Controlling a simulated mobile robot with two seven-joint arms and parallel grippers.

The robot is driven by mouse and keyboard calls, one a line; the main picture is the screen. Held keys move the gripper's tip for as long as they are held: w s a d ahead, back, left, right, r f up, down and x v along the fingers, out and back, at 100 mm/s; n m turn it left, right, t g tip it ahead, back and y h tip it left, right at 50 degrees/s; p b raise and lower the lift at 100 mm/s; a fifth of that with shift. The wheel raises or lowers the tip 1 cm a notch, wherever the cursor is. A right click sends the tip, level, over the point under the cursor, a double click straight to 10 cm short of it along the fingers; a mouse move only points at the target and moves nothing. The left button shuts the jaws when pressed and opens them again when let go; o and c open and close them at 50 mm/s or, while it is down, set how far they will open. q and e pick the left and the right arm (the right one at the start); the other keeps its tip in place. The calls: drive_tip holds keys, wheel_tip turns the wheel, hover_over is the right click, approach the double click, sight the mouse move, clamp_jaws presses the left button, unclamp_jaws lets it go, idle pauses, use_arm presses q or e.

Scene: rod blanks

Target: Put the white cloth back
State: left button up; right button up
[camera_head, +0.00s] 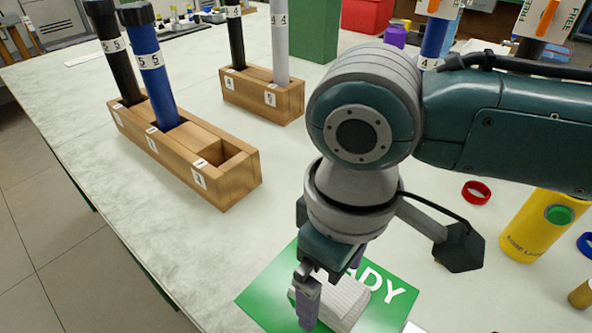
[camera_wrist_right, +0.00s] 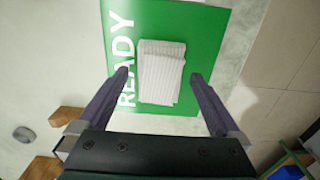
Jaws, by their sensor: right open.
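The white cloth (camera_head: 345,300) is a folded, ribbed pad lying on the green mat (camera_head: 262,300) marked "READY". My right gripper (camera_head: 318,292) is over the cloth in the head view and partly hides it. In the right wrist view the cloth (camera_wrist_right: 161,72) lies on the green mat (camera_wrist_right: 205,35), ahead of and between the two spread fingers of my right gripper (camera_wrist_right: 160,90). The right gripper is open and holds nothing. I cannot tell how high the fingertips are above the mat. My left gripper is not in view.
A wooden rack (camera_head: 170,155) with a black and a blue rod stands at left, one slot empty. A second rack (camera_head: 262,95) holds two rods behind it. A yellow bottle (camera_head: 540,230) and a red ring (camera_head: 476,192) are at right. The front-left table is clear.

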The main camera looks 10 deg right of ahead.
wheel_tip(320, 180, up, 12)
drive_tip(key=p, duration=0.3)
drive_tip(key=shift+f, duration=0.15)
